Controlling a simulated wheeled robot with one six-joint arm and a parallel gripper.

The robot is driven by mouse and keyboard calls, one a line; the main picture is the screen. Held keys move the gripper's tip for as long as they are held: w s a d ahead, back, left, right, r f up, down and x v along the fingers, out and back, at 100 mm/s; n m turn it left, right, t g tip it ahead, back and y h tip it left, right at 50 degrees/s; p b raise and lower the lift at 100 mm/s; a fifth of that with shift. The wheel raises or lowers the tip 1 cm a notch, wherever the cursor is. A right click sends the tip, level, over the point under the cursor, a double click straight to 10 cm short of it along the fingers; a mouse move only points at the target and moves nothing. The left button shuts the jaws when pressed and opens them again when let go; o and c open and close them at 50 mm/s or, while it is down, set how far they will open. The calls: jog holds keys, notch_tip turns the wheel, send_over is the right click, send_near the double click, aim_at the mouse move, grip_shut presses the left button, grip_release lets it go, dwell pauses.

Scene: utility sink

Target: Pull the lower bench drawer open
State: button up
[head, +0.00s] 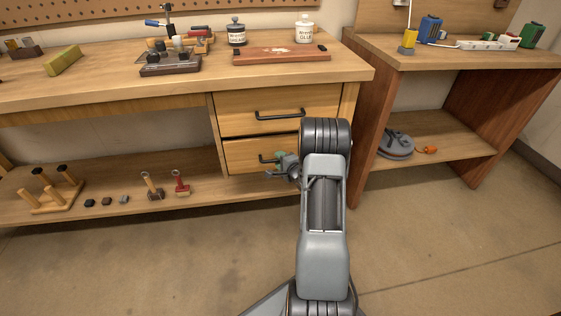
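The wooden workbench has two drawers at its right end. The lower drawer (240,158) is under the upper drawer (240,112), and both fronts look flush with the bench. My gripper (268,165) is in front of the lower drawer, right of its middle, with its fingertips pointing left and close to the front. My arm hides the right part of this drawer. The lower drawer's handle is mostly hidden behind the gripper. I cannot tell whether the fingers touch the handle or close around it. The upper drawer's black bar handle (280,115) is in plain view.
The bench's lower shelf (190,203) left of the drawers holds a wooden peg stand (50,192) and a red-handled tool (181,184). A reddish-brown side bench (375,120) stands close on the right. The floor (180,265) in front is clear.

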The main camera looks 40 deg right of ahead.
grip_shut()
dwell(0.5)
